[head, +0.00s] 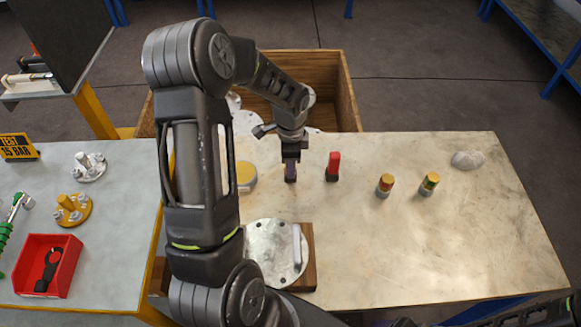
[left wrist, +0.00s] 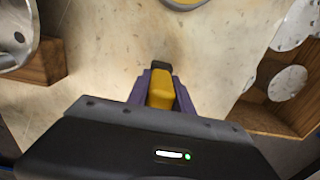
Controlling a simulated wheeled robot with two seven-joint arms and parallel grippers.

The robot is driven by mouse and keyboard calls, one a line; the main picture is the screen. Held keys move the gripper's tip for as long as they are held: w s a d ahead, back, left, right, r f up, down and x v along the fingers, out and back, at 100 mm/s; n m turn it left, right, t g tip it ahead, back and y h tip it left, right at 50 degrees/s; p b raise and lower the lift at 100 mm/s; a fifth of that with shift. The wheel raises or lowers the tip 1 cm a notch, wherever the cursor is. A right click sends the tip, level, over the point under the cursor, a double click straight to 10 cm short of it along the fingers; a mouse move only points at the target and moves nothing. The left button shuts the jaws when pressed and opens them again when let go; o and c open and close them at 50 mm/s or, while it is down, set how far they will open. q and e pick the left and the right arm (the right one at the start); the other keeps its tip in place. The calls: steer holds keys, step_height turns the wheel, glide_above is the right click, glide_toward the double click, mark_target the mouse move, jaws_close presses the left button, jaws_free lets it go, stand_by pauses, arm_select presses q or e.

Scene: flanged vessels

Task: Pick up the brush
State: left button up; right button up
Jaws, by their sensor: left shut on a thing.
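My left gripper (head: 290,172) points down over the pale worktable, with its purple fingers shut. In the left wrist view, the fingers (left wrist: 160,95) close on both sides of a yellow handle with a dark end, which I take for the brush (left wrist: 162,90). In the head view the fingers mostly hide it, and I cannot tell whether it touches the table. A red-handled piece with a dark foot (head: 333,165) stands just right of the gripper. Only a dark, purple-tinged piece of what looks like my right gripper (head: 400,322) shows at the bottom edge.
A wooden crate (head: 345,90) holding metal discs stands behind the table. A yellow round piece (head: 246,176) lies left of the gripper; a flanged plate (head: 272,252) is in front. Two small banded cylinders (head: 385,185) (head: 429,183) stand right. The table's right front (head: 440,250) is clear.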

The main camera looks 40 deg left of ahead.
arm_select(q)
jaws_close()
steer(key=shift+r, duration=0.1)
steer(key=shift+r+p, duration=0.3)
steer(key=shift+r, duration=0.05)
step_height(320, 180, up, 2)
steer(key=shift+r+p, duration=0.25)
steer(key=shift+p, duration=0.7)
step_height(320, 180, up, 7)
steer(key=shift+f, duration=0.2)
